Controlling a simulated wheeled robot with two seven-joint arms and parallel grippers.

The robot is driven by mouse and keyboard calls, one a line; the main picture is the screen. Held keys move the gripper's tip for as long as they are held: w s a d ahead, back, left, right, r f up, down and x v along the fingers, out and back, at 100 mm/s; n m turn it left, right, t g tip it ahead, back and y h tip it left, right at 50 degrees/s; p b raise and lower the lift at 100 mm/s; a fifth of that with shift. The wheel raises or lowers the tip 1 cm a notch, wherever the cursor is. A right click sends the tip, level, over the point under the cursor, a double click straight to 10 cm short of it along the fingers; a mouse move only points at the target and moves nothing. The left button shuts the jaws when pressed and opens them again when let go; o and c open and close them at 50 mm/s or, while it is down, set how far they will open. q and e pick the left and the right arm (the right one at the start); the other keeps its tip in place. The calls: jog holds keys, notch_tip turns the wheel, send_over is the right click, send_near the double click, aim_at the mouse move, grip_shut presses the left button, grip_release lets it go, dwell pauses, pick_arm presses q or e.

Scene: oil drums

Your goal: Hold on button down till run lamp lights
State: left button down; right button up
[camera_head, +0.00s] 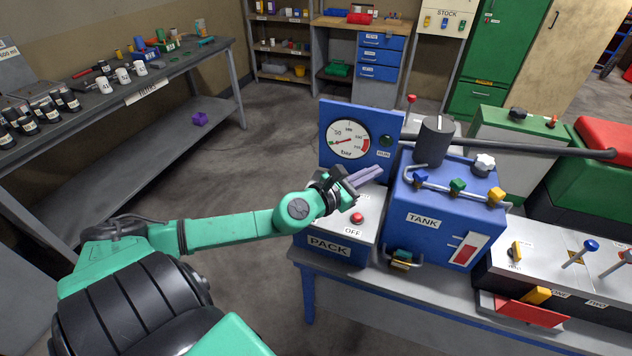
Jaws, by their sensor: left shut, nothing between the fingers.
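The pack (337,252) is a box with a light grey top and a blue front, on a blue bench. A red button (357,218) labelled OFF shows on its top. I see no ON button; my left gripper and wrist cover part of the pack's top. The lamp labelled RUN (386,141) is dark green and looks unlit, on the blue gauge panel (335,116). My left gripper (378,172) is shut and empty, pointing right above the pack, in front of the panel. I cannot tell if it touches anything. My right gripper is out of view.
The blue tank (437,216) with coloured valves stands close right of the pack. A dark pipe (530,147) runs right behind it. A grey lever console (550,270) is at the right. A dark workbench (110,95) stands left, with open floor between.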

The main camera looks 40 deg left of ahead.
pick_arm(q)
jog(key=s+a+f+m+g+y, duration=0.1)
jog(key=a+f+m+g+y, duration=0.1)
jog(key=a+m, duration=0.5)
jog(key=s+a+f+m+g+y, duration=0.1)
jog(key=a+f+m+g, duration=0.4)
jog(key=m, duration=1)
jog(key=a, duration=0.3)
jog(key=shift+s+f+y, duration=0.15)
jog(key=shift+y, duration=0.25)
jog(key=shift+f, duration=0.1)
notch_tip(320, 180, down, 8)
jog(key=b, duration=0.7)
jog(key=shift+f, duration=0.35)
